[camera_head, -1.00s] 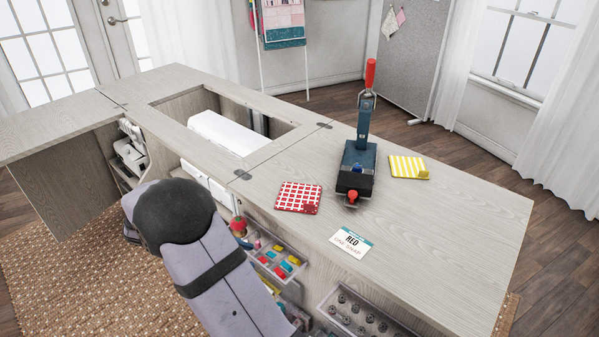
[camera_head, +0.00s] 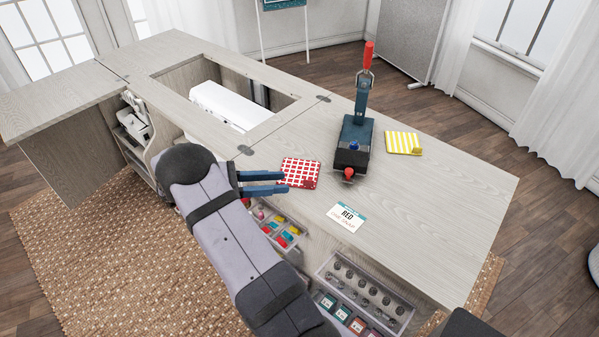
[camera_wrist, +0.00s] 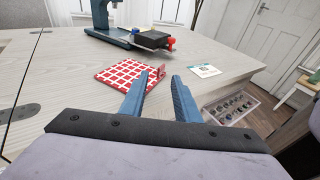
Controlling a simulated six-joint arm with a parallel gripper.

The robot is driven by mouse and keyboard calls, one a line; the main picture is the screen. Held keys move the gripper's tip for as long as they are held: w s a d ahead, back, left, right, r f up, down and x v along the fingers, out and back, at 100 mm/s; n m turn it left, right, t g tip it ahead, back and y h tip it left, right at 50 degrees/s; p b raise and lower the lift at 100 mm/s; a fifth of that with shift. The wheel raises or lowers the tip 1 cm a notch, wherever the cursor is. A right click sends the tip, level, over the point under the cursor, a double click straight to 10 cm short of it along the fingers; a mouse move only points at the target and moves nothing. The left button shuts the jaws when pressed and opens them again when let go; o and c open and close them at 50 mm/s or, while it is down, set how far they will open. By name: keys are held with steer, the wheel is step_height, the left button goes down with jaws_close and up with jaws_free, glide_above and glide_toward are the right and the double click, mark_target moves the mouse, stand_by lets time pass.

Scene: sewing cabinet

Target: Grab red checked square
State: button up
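The red checked square (camera_head: 301,173) lies flat on the cabinet top, near its front edge, left of the press. It also shows in the wrist view (camera_wrist: 122,75), just ahead of my fingers. In the wrist view my gripper (camera_wrist: 161,82) points at the square's near right corner. The left fingertip overlaps the square in that picture; I cannot tell whether they touch.
A blue press (camera_head: 355,140) with a red handle stands behind the square. A yellow striped square (camera_head: 403,143) lies right of it. A white "RED" card (camera_head: 346,217) lies near the front edge. Open drawers (camera_head: 365,292) stick out below. A cutout with a white machine (camera_head: 228,105) is behind.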

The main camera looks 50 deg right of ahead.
mark_target(303, 182)
steer(key=shift+p+x, duration=0.4)
steer(key=shift+x, duration=2.35)
steer(key=shift+f, duration=0.2)
jaws_close()
